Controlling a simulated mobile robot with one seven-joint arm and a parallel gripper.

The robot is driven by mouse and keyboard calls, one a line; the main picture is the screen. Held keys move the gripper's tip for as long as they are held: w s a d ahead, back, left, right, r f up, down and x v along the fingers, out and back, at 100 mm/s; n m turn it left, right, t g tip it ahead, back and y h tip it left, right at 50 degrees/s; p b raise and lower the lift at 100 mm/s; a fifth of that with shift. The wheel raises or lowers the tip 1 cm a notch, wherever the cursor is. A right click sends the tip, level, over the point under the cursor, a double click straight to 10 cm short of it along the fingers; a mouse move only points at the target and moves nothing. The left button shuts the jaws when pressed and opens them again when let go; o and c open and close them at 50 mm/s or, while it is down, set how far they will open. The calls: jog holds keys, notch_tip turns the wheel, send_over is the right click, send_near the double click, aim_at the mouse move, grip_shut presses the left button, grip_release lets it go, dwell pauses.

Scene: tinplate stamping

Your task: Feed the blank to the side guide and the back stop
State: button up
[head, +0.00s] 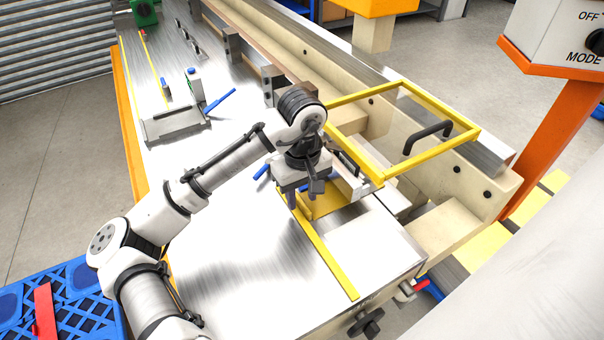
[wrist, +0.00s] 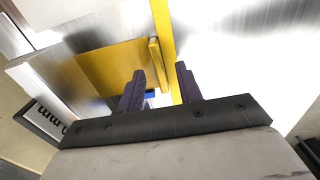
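A flat yellow plate (wrist: 105,68), which looks like the blank, lies beside a narrow yellow strip (wrist: 163,20) in the wrist view. A raised yellow edge piece (wrist: 155,58) stands along its right side. The plate (head: 326,203) also shows in the head view, partly hidden under my gripper (head: 304,196). My gripper's dark fingers (wrist: 160,70) are apart, either side of the line of the raised edge. I cannot tell whether they touch it. A silver block (head: 350,186) stands right of the gripper. I cannot tell for sure which parts are side guide and back stop.
A yellow guard frame (head: 455,140) with a black handle juts out right of my gripper. A beige machine beam (head: 400,150) runs along the right. A grey block (head: 175,125) and a blue-handled tool (head: 220,101) sit farther back.

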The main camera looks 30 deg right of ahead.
notch_tip(320, 180, up, 13)
jog(key=shift+b, duration=0.45)
jog(key=shift+s+f, duration=0.1)
